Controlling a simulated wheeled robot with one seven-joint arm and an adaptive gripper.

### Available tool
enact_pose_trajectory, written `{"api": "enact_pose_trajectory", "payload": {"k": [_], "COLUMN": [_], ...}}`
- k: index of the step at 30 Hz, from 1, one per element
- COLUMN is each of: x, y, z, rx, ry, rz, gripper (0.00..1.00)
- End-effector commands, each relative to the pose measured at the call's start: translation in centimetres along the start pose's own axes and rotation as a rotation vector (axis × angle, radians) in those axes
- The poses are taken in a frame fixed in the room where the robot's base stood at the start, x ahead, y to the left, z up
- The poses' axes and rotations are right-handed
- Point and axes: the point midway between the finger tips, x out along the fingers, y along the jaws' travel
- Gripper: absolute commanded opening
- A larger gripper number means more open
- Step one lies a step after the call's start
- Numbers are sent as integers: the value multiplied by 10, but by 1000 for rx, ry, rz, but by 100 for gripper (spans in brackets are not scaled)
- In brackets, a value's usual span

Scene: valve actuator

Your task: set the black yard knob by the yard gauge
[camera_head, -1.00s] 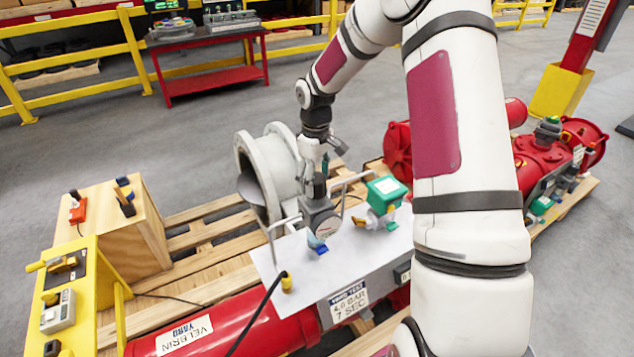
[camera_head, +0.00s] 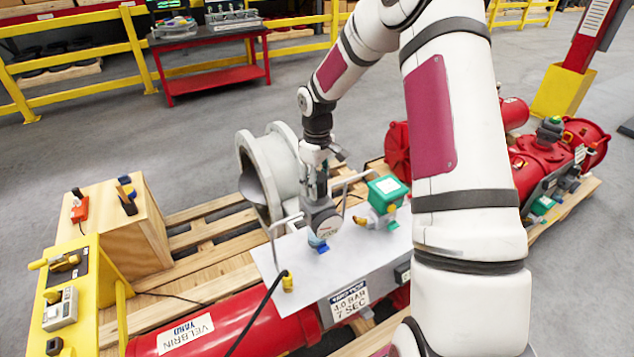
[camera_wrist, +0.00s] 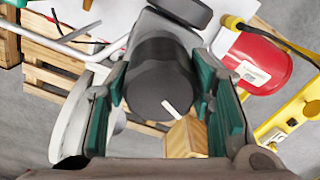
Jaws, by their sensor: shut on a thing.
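The black yard knob (camera_wrist: 158,85) fills the middle of the wrist view, with a short white mark near its lower right edge. My gripper (camera_wrist: 163,100) has its green-padded fingers on both sides of the knob and is shut on it. In the head view my gripper (camera_head: 316,188) points down above the grey regulator body and hides the knob. The yard gauge (camera_head: 327,229), a small round pale dial, sits on the front of that body. Its needle is too small to read.
A white panel (camera_head: 285,262) lies under the regulator. A sign (camera_head: 349,299) reads 7 SEC on its lower line. A green-topped box (camera_head: 387,188) and bent grey rails stand close to my gripper. A red cylinder (camera_head: 225,325) and a wooden box (camera_head: 115,228) are left.

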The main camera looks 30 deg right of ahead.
Motion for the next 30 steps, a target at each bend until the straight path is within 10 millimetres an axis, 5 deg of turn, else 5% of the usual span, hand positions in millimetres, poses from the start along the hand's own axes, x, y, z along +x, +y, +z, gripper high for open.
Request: {"api": "enact_pose_trajectory", "payload": {"k": [11,30], "x": [0,1], "y": [0,0], "z": [-1,-1], "rx": [194,777], "ry": [0,0], "rz": [2,1], "gripper": [21,21]}}
